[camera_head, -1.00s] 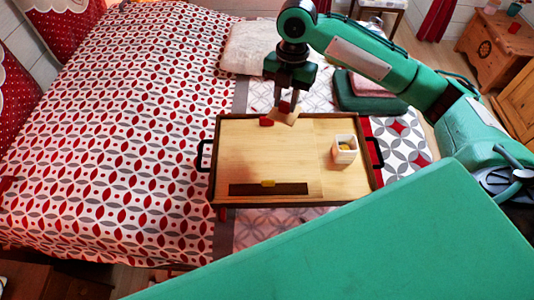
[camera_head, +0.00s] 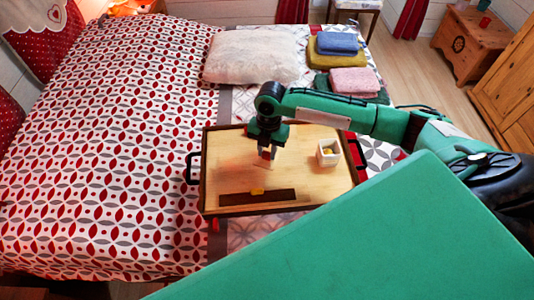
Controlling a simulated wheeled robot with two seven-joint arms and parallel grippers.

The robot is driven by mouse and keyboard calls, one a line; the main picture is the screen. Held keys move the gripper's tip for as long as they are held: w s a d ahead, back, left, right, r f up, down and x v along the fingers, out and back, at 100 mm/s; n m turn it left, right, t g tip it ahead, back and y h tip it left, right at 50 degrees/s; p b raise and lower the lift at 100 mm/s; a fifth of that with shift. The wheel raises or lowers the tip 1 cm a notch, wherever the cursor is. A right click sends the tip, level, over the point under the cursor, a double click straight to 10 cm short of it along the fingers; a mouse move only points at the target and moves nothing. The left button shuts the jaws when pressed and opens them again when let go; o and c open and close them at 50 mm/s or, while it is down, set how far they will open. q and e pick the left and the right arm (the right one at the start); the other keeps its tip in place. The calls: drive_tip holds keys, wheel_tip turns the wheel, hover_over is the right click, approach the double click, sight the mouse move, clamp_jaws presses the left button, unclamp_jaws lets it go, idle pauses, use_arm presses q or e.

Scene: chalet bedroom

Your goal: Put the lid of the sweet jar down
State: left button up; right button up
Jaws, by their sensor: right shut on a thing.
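The sweet jar (camera_head: 328,160) is a small white square pot with something yellow inside. It stands open at the right side of the wooden tray (camera_head: 225,160). My right gripper (camera_head: 266,154) points down over the middle of the tray, left of the jar. It is shut on the lid (camera_head: 264,161), a small pale piece mostly hidden by the fingers. The lid is at or just above the tray's surface; I cannot tell whether it touches. My left gripper is not in view.
A dark strip (camera_head: 230,198) with a small yellow piece (camera_head: 257,191) lies along the tray's front. The tray has a raised dark rim and side handles and rests on the bed (camera_head: 110,150). A pillow (camera_head: 250,58) and folded towels (camera_head: 352,82) lie behind it.

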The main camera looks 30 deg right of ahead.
sight(267, 152)
wheel_tip(267, 152, down, 3)
drive_tip(key=shift+r, duration=0.2)
drive_tip(key=shift+f, duration=0.15)
drive_tip(key=shift+f, duration=0.1)
drive_tip(key=o, duration=0.9)
drive_tip(key=shift+o, duration=0.2)
drive_tip(key=shift+r, duration=0.4)
wheel_tip(267, 152, up, 11)
drive_tip(key=w+d+b, duration=0.1)
drive_tip(key=b, duration=0.1)
drive_tip(key=shift+d+r+b, duration=0.15)
drive_tip(key=shift+b, duration=0.25)
